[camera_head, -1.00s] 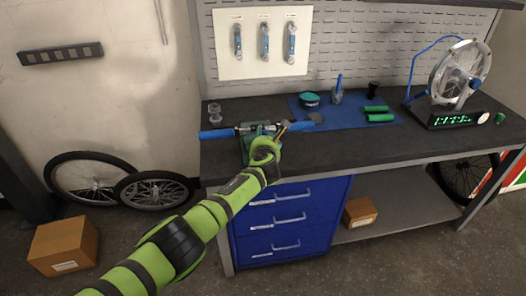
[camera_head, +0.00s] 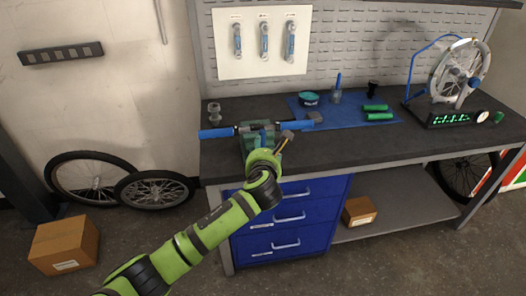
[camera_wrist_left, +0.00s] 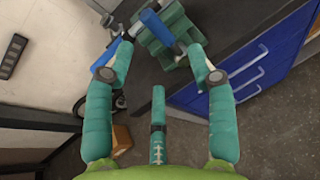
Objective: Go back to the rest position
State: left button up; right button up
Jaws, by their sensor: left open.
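My left gripper (camera_head: 285,139) reaches in over the front edge of the workbench, just in front of a teal vise (camera_head: 248,140). In the left wrist view my left gripper (camera_wrist_left: 160,62) has its teal fingers spread wide with nothing held between them. The vise (camera_wrist_left: 178,40) and a bar with blue grips (camera_wrist_left: 152,22) show beyond the fingertips. In the head view the bar's left blue grip (camera_head: 216,133) sticks out left of the vise, and its right grip (camera_head: 305,123) lies to the right. My right gripper is not in view.
Blue drawers (camera_head: 290,218) stand under the dark workbench (camera_head: 400,149). A blue mat (camera_head: 345,116) with green grips and a wheel stand (camera_head: 455,75) are on top. Two wheels (camera_head: 155,189) and a cardboard box (camera_head: 64,243) stand at the left. The floor in front is open.

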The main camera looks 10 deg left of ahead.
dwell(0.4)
pick_arm(q)
jog(key=s+a+f+n+g, duration=0.25)
jog(key=s+f+n, duration=0.3)
jog(key=f, duration=0.65)
jog(key=s+a+f+n+g+h, duration=0.1)
jog(key=s+a+f+n+g, duration=0.15)
jog(key=s+f+n, duration=0.65)
jog(key=s+a+f+n+g, duration=0.1)
jog(key=s+a+f+g, duration=0.15)
jog(key=f, duration=1.25)
jog(key=s+a+f+n+g, duration=0.25)
jog(key=s+f+n, duration=0.35)
jog(key=s, duration=0.5)
jog(key=s+a+f+n+g, duration=0.1)
jog(key=s+a+f+n, duration=0.25)
jog(key=s+f, duration=0.5)
jog(key=s+a+f+n+g, duration=0.1)
jog(key=s+n, duration=0.3)
jog(key=s, duration=0.7)
jog(key=s+a+f+n+g, duration=0.1)
jog(key=s+n, duration=0.4)
jog(key=s, duration=0.6)
jog(key=shift+s+f, duration=0.25)
jog(key=shift+f, duration=0.55)
